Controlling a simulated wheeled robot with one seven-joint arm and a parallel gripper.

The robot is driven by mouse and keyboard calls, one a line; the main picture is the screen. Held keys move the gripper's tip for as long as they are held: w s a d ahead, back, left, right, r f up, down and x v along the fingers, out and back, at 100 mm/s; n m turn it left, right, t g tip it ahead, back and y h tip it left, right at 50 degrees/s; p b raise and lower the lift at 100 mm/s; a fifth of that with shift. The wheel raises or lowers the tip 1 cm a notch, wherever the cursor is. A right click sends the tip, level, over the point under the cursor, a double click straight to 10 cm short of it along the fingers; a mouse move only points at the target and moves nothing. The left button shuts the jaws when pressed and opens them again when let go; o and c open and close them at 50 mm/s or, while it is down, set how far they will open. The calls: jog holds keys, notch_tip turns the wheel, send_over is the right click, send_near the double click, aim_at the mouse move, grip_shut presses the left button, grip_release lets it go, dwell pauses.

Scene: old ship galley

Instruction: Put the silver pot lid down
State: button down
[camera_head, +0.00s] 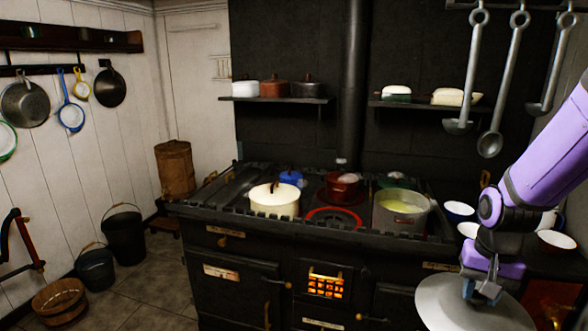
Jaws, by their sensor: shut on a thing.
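The silver pot lid (440,306) is a round, pale grey disc at the lower right, partly cut off by the bottom edge of the picture. My gripper (468,292) is above it and shut on it; the grip point is small and partly hidden by my wrist. The lid hangs in front of the stove's right side, apart from the stove top as far as I can see. An open grey pot (383,217) with yellowish-green contents stands on the right part of the black stove (240,237).
A cream lidded pot (275,206), a blue pot (291,177) and a dark red pot (342,190) stand on the stove. White bowls (557,240) sit on the right near my arm. Ladles (490,143) hang above. Buckets (125,236) stand on the floor at left.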

aim_at(437, 280)
jog(key=shift+s, duration=0.1)
jog(key=shift+w+f, duration=0.3)
jog(key=shift+w, duration=0.25)
jog(key=shift+w+f, duration=0.25)
jog(key=shift+w, duration=0.3)
jog(key=w+f+n, duration=0.1)
jog(key=w+f, duration=0.1)
jog(key=w, duration=0.1)
jog(key=w+a+f+n, duration=0.1)
jog(key=w+f, duration=0.1)
jog(key=w, duration=0.1)
jog(key=w+f, duration=0.2)
jog(key=w, duration=0.1)
jog(key=shift+a+f+n, duration=0.3)
jog(key=shift+n, duration=0.1)
jog(key=w+a+f+n, duration=0.2)
jog(key=w+a+f, duration=0.1)
jog(key=w+f, duration=0.5)
notch_tip(437, 280, down, 3)
jog(key=shift+w+a+f+n, duration=0.2)
jog(key=shift+a+n, duration=0.05)
jog(key=shift+n, duration=0.05)
